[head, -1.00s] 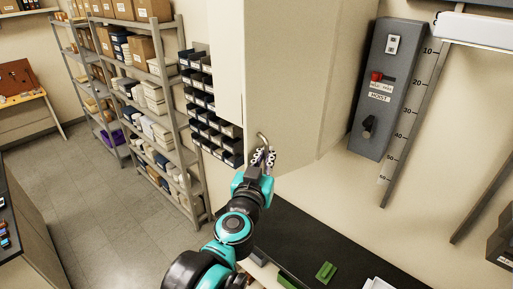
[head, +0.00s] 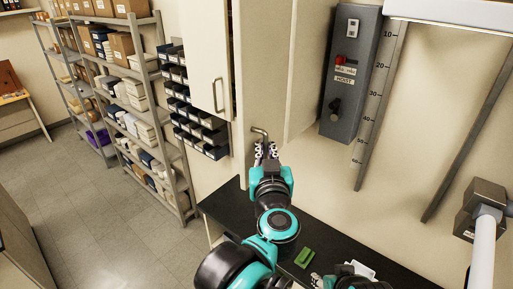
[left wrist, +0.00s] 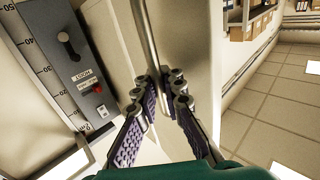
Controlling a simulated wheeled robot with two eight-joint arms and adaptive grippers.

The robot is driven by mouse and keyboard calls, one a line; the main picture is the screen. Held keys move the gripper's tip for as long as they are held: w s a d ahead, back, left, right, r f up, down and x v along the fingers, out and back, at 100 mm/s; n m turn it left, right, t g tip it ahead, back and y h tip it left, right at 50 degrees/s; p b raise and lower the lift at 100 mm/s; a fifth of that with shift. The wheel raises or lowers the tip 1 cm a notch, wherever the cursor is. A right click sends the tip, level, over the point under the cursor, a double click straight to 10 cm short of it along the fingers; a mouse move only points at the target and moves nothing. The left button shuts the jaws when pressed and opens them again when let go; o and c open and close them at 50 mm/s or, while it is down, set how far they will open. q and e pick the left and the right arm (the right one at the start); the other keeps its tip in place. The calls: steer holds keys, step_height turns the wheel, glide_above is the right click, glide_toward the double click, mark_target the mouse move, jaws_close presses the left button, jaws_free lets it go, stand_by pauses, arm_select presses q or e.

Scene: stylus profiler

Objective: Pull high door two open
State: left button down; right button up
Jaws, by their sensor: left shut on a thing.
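The tall cream cabinet has a left door (head: 206,60) with its own bar handle (head: 218,94). To its right is a second cream door (head: 262,70), with a dark narrow gap between the two. This door's bent metal bar handle (head: 260,131) is near its lower end. My left gripper (head: 266,152) is shut on that handle. In the left wrist view the bar handle (left wrist: 149,38) runs down between the fingertips (left wrist: 162,88), which hide its lower part. My right gripper (head: 317,281) shows only in part at the bottom edge; its fingers are unclear.
A grey hoist control box (head: 350,75) and a ruler scale (head: 381,105) are on the wall to the right. A black counter (head: 225,208) runs below the cabinet, with a green block (head: 304,258) on it. Blue bins (head: 195,125) and shelving (head: 150,110) stand left. The floor (head: 70,200) there is clear.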

stand_by(0.3)
arm_select(q)
steer(key=c, duration=1.7)
jaws_free()
steer(key=shift+o, duration=0.5)
steer(key=shift+s+a, duration=0.1)
steer(key=shift+s, duration=0.05)
steer(key=shift+s, duration=0.25)
steer(key=s, duration=1.1)
steer(key=shift+s+d, duration=0.25)
steer(key=shift+d, duration=0.15)
